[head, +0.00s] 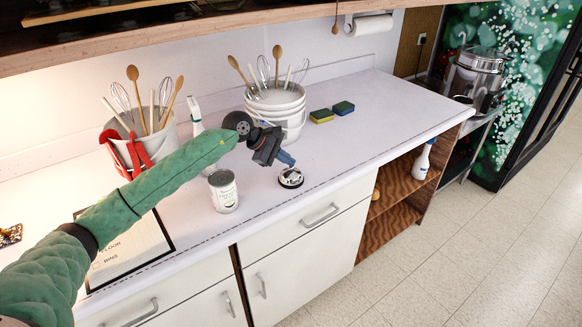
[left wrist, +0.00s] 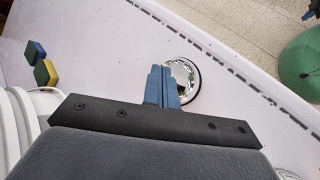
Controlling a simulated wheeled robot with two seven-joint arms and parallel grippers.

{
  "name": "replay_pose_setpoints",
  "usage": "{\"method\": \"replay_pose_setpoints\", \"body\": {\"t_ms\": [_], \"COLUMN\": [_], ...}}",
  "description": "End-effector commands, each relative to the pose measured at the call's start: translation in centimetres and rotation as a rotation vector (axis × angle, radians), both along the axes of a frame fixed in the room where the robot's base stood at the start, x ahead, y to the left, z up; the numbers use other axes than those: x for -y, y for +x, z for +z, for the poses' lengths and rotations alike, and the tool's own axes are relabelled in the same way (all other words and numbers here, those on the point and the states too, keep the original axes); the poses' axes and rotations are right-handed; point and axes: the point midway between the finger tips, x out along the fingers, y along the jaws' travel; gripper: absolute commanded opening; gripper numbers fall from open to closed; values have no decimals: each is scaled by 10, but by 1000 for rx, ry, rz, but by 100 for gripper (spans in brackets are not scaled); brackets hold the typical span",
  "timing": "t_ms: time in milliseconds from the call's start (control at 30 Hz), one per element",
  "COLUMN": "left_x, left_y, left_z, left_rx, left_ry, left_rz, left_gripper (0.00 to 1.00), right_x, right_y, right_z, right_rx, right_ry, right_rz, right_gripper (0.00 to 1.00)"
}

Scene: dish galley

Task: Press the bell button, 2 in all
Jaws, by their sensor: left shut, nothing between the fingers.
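The bell button (head: 290,178) is a round, shiny silver thing with a dark base on the white counter, near its front edge. In the left wrist view the bell (left wrist: 183,80) lies just beyond my fingertips, which hide part of it. My left gripper (head: 286,159) is shut and empty, with its blue fingers just above and behind the bell in the head view. It also shows in the left wrist view (left wrist: 161,88). I cannot tell whether the fingertips touch the bell.
A white can (head: 223,191) stands left of the bell. White buckets (head: 278,110) with utensils stand behind it. Two sponges (head: 332,113) lie farther back right. A clipboard-like board (head: 130,250) lies at left. The counter right of the bell is clear.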

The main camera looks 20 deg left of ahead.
Motion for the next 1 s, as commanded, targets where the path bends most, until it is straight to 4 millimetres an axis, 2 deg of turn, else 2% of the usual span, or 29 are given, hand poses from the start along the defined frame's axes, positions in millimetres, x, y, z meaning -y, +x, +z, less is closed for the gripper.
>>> {"method": "replay_pose_setpoints", "body": {"t_ms": [600,1000], "left_x": [0,0], "left_y": [0,0], "left_z": [-2,14], "left_rx": [-1,0], "left_ry": [0,0], "left_rz": [-1,0], "left_gripper": [0,0], "right_x": [0,0], "right_y": [0,0], "right_z": [-3,-6], "right_rx": [0,0], "right_ry": [0,0], "right_rz": [0,0], "right_gripper": [0,0]}}
